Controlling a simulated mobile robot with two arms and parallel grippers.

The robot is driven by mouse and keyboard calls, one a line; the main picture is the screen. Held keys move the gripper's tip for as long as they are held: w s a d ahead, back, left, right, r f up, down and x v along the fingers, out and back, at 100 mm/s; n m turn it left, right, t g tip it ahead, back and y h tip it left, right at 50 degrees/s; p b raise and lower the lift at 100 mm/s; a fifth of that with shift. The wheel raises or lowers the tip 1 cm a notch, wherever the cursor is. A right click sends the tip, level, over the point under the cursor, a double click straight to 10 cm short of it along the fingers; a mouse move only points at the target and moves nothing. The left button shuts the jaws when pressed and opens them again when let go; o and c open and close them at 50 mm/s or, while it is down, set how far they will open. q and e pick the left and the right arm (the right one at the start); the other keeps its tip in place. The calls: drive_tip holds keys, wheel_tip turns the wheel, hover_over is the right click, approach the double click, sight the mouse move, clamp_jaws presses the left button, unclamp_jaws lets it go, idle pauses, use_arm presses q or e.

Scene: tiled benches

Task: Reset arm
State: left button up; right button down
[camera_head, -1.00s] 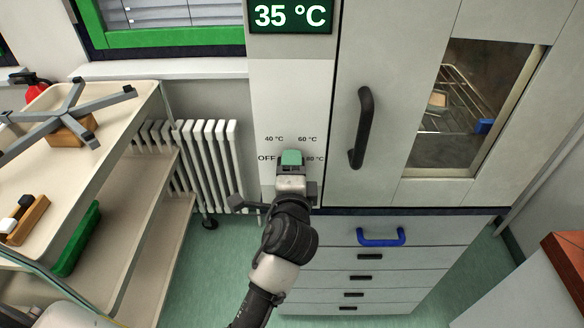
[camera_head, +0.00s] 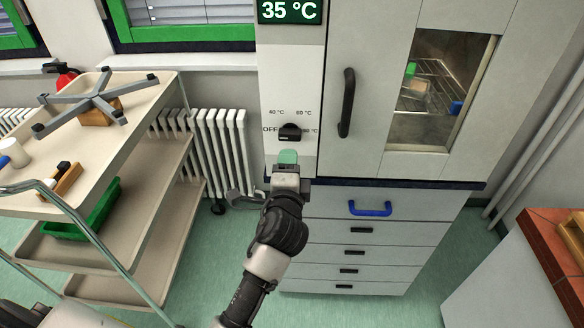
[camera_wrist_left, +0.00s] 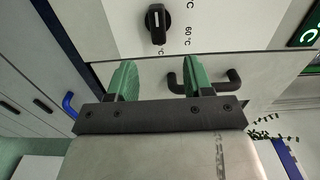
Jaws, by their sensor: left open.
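My left gripper (camera_head: 288,158) is in front of the lower part of the oven's control panel, below the black temperature knob (camera_head: 290,132). In the left wrist view its two green fingers (camera_wrist_left: 155,80) stand apart with nothing between them. The knob also shows in that view (camera_wrist_left: 157,23), beyond the fingers and apart from them. The panel is marked OFF, 40, 60 and a partly hidden value. The display (camera_head: 290,10) reads 35 °C. My right gripper does not show.
The oven door with its black handle (camera_head: 346,103) is closed; its window shows a rack with small items. Drawers with a blue handle (camera_head: 370,208) are below. A trolley (camera_head: 150,110) with a grey stand (camera_head: 95,103) is at left, a radiator (camera_head: 215,145) behind. A brick-red bench (camera_head: 540,250) is at right.

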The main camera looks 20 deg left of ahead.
use_arm(q)
wheel_tip(320, 180, down, 25)
drive_tip(key=s+d+n+g+h+b, duration=0.1)
drive_tip(key=s+d+g+h+b, duration=0.15)
drive_tip(key=g, duration=0.25)
drive_tip(key=s+a+f+n+g+h, duration=0.1)
drive_tip(key=s+f+n+g, duration=0.1)
drive_tip(key=s+f, duration=0.45)
drive_tip(key=s+f+n+g+h, duration=0.1)
drive_tip(key=s+f+g, duration=0.15)
drive_tip(key=f, duration=0.75)
drive_tip(key=s+a+f+n+g, duration=0.2)
drive_tip(key=s+f, duration=0.4)
drive_tip(key=s, duration=0.5)
drive_tip(key=s+a+f+n+g+b, duration=0.1)
drive_tip(key=s+a+f+n+g, duration=0.1)
drive_tip(key=s+f, duration=0.5)
drive_tip(key=s+a+f+n+g+b, duration=0.1)
drive_tip(key=s+a+f+n+g, duration=0.2)
drive_tip(key=s, duration=1.4)
wheel_tip(320, 180, down, 4)
drive_tip(key=shift+a+f+n, duration=0.1)
drive_tip(key=shift+a+n, duration=0.25)
drive_tip(key=shift+n, duration=0.35)
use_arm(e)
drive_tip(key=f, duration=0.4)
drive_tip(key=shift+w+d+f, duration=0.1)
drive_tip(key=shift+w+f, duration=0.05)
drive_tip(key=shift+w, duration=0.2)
